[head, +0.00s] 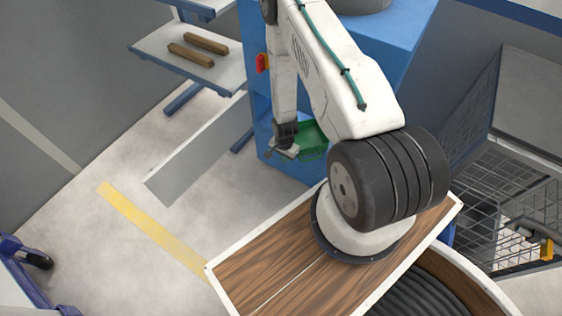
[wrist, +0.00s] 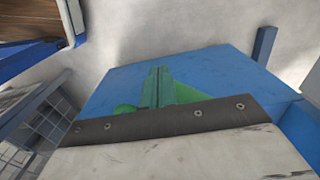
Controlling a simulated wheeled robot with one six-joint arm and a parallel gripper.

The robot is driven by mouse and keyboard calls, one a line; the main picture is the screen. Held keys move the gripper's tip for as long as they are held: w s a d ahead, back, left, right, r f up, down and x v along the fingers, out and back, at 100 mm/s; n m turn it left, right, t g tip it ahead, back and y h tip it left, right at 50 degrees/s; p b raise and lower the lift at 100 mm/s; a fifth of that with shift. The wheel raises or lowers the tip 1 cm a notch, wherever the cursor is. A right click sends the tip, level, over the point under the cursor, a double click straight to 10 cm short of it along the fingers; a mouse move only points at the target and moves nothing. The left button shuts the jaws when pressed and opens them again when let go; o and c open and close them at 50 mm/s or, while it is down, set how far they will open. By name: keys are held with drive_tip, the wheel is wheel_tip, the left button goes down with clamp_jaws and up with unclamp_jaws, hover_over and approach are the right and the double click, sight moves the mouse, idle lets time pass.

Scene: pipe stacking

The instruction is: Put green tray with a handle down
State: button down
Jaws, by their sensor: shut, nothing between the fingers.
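The green tray (head: 312,138) shows partly in the head view, low beside the blue cabinet and just right of my arm's end. My arm hides some of it. My gripper (head: 279,153) hangs at the tray's left side, small in the picture, and is shut with nothing held. Whether it touches the tray is unclear. In the wrist view, an upright green piece with green parts at its sides (wrist: 161,86) shows against a blue surface, beyond a dark screwed plate. The plate hides its lower part, and separate fingertips cannot be made out there.
The blue cabinet (head: 272,92) stands close behind my arm. A shelf with two brown bars (head: 193,57) is at the upper left. A wire basket (head: 520,205) is at the right. Open floor (head: 95,150) with a yellow stripe lies to the left.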

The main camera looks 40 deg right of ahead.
sight(304, 143)
drive_tip(key=shift+d, duration=0.1)
drive_tip(key=w+d, duration=0.1)
drive_tip(key=d, duration=0.3)
drive_tip(key=w+d, duration=0.1)
drive_tip(key=d, duration=0.2)
drive_tip(key=shift+w+d, duration=0.1)
drive_tip(key=shift+w, duration=0.25)
